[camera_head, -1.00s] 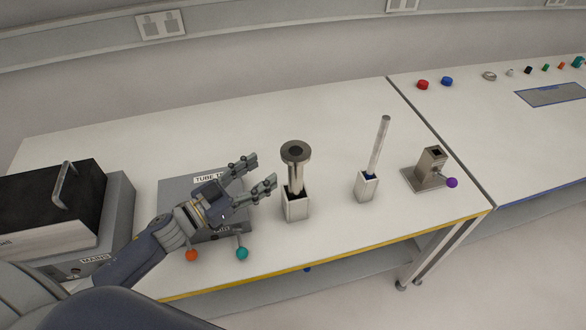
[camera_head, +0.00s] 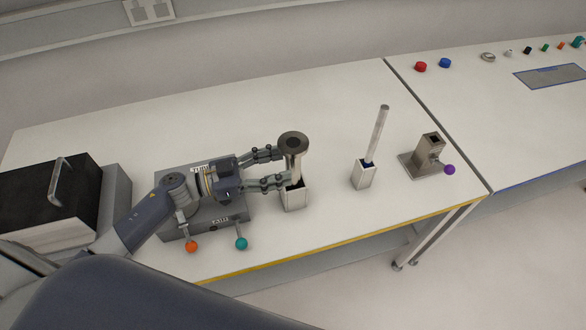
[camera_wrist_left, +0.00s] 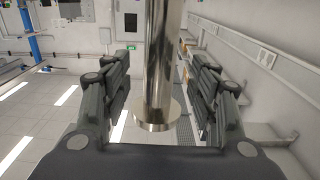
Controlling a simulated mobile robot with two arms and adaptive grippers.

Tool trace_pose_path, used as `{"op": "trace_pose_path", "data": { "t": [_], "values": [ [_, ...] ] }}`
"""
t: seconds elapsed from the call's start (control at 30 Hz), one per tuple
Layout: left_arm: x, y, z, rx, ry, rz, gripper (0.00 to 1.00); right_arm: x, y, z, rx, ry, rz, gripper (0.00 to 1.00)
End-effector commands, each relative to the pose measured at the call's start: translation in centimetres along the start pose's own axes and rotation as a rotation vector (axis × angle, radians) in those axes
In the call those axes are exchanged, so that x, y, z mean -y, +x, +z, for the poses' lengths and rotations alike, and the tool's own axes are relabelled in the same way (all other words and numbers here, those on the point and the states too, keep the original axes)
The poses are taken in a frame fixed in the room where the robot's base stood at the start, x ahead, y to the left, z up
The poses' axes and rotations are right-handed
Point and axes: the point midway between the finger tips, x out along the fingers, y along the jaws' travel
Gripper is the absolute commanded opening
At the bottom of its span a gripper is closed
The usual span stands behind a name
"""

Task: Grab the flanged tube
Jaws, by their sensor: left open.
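The flanged tube (camera_head: 293,142) is a metal tube with a wide round flange on top. It stands upright in a white square holder (camera_head: 295,199) on the table. My left gripper (camera_head: 285,168) reaches it from the left, below the flange, with fingers open. In the left wrist view the shiny tube (camera_wrist_left: 160,55) passes between the two spread fingers, with a gap on each side, and its flange shows low in the picture. My right gripper is not in view.
A thin rod (camera_head: 377,134) leans in a second white holder (camera_head: 364,175). A metal block with a purple knob (camera_head: 449,169) stands further right. A grey box with orange (camera_head: 191,246) and teal (camera_head: 241,243) knobs lies under my left arm. A black-and-grey unit (camera_head: 50,200) sits at left.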

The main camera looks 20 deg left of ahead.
Motion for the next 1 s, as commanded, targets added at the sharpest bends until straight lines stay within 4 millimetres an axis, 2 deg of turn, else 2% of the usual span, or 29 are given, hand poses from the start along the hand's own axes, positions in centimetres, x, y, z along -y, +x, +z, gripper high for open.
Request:
{"op": "trace_pose_path", "data": {
  "t": [0.1, 0.27, 0.57, 0.8, 0.83, 1.0],
  "values": [
    [0.0, 1.8, -0.3, -0.006, -0.001, 0.0, 0.55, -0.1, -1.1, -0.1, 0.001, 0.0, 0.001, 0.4],
    [0.0, 3.8, -0.1, -0.004, 0.0, -0.001, 0.55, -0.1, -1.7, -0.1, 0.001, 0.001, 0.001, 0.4],
    [0.0, 4.3, 0.2, -0.001, 0.001, 0.0, 0.55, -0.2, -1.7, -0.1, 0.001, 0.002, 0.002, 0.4],
    [0.0, 4.2, 0.2, -0.001, 0.001, 0.0, 0.02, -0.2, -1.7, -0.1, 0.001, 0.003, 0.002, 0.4],
    [0.0, 4.2, 0.2, -0.001, 0.001, 0.0, 0.0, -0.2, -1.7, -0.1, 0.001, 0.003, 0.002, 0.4],
    [0.0, 4.3, 0.0, -0.005, 0.002, 0.0, 0.0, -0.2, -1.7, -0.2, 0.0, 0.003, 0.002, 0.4]
  ]
}}
